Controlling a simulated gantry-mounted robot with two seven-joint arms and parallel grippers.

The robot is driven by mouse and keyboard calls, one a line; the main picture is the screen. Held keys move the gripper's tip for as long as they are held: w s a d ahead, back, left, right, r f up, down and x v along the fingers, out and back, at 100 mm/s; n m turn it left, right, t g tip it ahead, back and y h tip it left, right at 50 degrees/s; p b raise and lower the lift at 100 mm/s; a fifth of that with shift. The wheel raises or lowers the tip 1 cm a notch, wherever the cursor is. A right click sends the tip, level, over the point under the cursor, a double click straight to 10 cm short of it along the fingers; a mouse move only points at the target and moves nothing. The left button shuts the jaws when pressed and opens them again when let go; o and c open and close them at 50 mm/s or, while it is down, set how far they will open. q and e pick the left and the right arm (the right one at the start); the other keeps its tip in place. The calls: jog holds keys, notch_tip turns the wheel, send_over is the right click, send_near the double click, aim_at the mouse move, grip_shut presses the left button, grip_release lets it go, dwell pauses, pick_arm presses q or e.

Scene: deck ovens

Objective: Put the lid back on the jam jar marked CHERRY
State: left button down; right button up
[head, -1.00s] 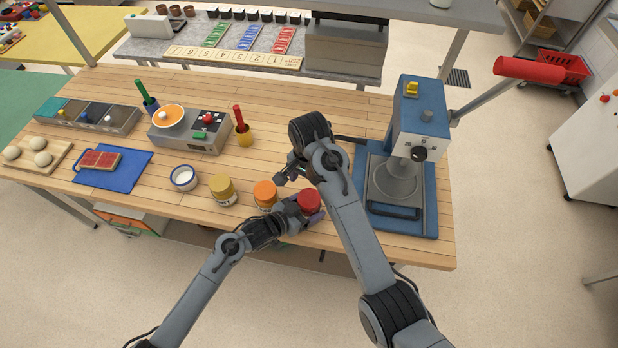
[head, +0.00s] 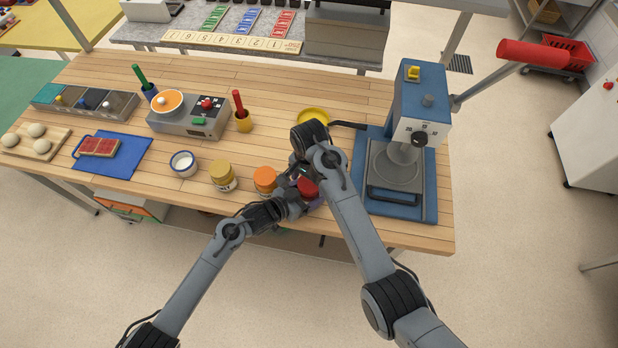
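A jar with a red top (head: 309,188) stands near the table's front edge. I cannot read a label on it, nor tell if the red is a lid or jam. My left gripper (head: 303,199) is around the jar's body from the left, its fingers at the jar's sides. My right gripper (head: 301,172) is low over the jar's back left edge, partly hidden by its own arm and partly covering the red top. Whether its fingers touch or hold anything is hidden. An orange-topped jar (head: 265,180) and a yellow-topped jar (head: 222,175) stand to the left.
A blue press (head: 403,140) stands to the right. A yellow round dish (head: 314,118) lies behind my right arm.

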jog(key=c, duration=1)
jog(key=shift+o, duration=0.2)
jog(key=m, duration=0.8)
jog(key=o, duration=1.2)
jog(key=shift+o, duration=0.2)
jog(key=shift+r, duration=3.75)
